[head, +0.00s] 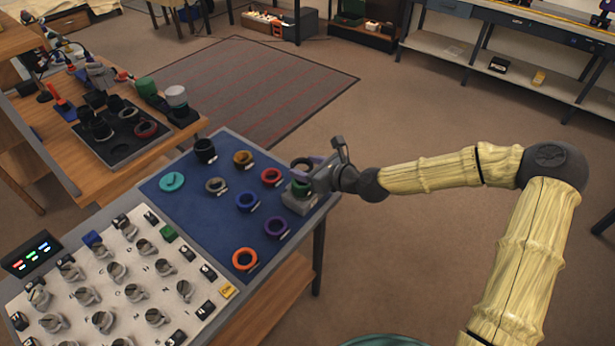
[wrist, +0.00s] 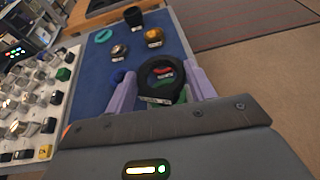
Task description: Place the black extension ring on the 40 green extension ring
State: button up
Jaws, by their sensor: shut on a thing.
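My gripper (wrist: 162,88) is shut on the black extension ring (wrist: 148,92), with a lilac finger on either side of it. In the head view the black ring (head: 300,162) is at the right edge of the blue mat, partly behind my gripper. The green extension ring (wrist: 183,94) shows below and behind the black ring, mostly hidden by it. In the head view a bit of the green ring (head: 299,188) shows under my gripper. I cannot tell whether the two rings touch.
The blue mat (head: 205,229) holds several other rings, including a red ring (head: 271,176), a blue ring (head: 247,201), a purple ring (head: 276,226) and an orange ring (head: 244,259). A knob panel (head: 128,250) lies to the left. Open floor is to the right.

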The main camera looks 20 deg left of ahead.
jog(key=shift+f, duration=1.9)
jog(key=shift+f, duration=0.1)
jog(key=o, duration=1)
jog(key=v, duration=1.2)
jog(key=shift+r, duration=0.25)
